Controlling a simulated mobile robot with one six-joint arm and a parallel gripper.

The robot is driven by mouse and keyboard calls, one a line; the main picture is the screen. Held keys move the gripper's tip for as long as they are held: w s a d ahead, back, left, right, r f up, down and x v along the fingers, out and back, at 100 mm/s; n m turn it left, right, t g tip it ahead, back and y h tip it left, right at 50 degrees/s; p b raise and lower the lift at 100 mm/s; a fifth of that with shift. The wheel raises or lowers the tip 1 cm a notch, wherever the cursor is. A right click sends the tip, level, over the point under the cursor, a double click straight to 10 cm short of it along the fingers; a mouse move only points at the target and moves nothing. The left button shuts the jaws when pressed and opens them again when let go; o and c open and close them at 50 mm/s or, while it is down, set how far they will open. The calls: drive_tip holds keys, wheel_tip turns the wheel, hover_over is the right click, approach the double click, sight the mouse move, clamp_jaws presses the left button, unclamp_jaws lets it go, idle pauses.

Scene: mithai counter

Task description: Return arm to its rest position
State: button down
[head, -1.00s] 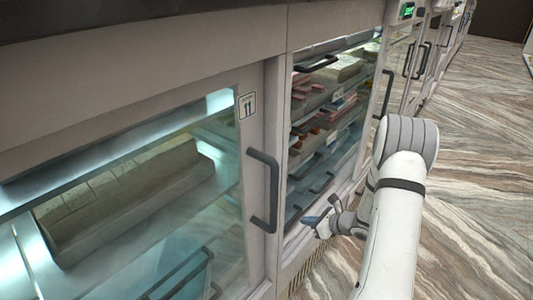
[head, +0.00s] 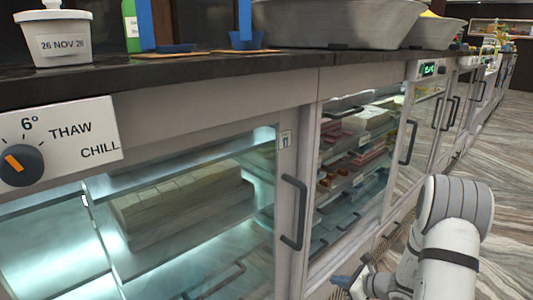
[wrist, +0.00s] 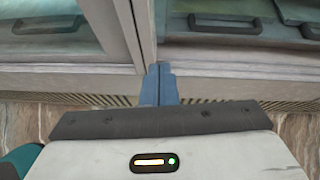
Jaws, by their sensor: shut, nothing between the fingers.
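My gripper (head: 347,281) is low at the bottom of the head view, in front of the glass-doored cabinet, with my white arm bent beside it on the right. In the wrist view its two blue-grey fingers (wrist: 159,86) are together with nothing between them. They point toward the lower edge of the cabinet doors. I cannot tell how far the fingertips are from the doors.
A chilled cabinet has a left glass door with a dark handle (head: 294,212) and a shelved section (head: 352,155) beside it. The dark countertop (head: 190,69) holds a dated white tub (head: 57,40) and a large metal bowl (head: 335,22). Open floor (head: 505,170) lies to the right.

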drive_tip(key=s+a+r+n+g+p, duration=0.2)
drive_tip(key=s+a+r+n+p, duration=0.25)
drive_tip(key=r, duration=0.55)
drive_tip(key=s+a+r+n+g+p, duration=0.25)
drive_tip(key=s+r+n+p, duration=0.2)
drive_tip(key=r, duration=0.45)
drive_tip(key=s+a+r+n+g+p, duration=0.2)
drive_tip(key=s+a+r+n+p, duration=0.25)
drive_tip(key=r, duration=0.55)
drive_tip(key=s+d+r+n+h+p, duration=0.2)
drive_tip(key=s+r+n+h+p, duration=0.2)
drive_tip(key=r, duration=0.5)
drive_tip(key=s+d+r+n+h+p, duration=0.2)
drive_tip(key=s+r+n+h+p, duration=0.2)
drive_tip(key=s+r+n+p, duration=0.3)
drive_tip(key=s+r+n+t, duration=0.1)
drive_tip(key=s+r, duration=0.2)
drive_tip(key=shift+s+r, duration=0.15)
drive_tip(key=c, duration=2.1)
unclamp_jaws()
drive_tip(key=shift+n, duration=0.25)
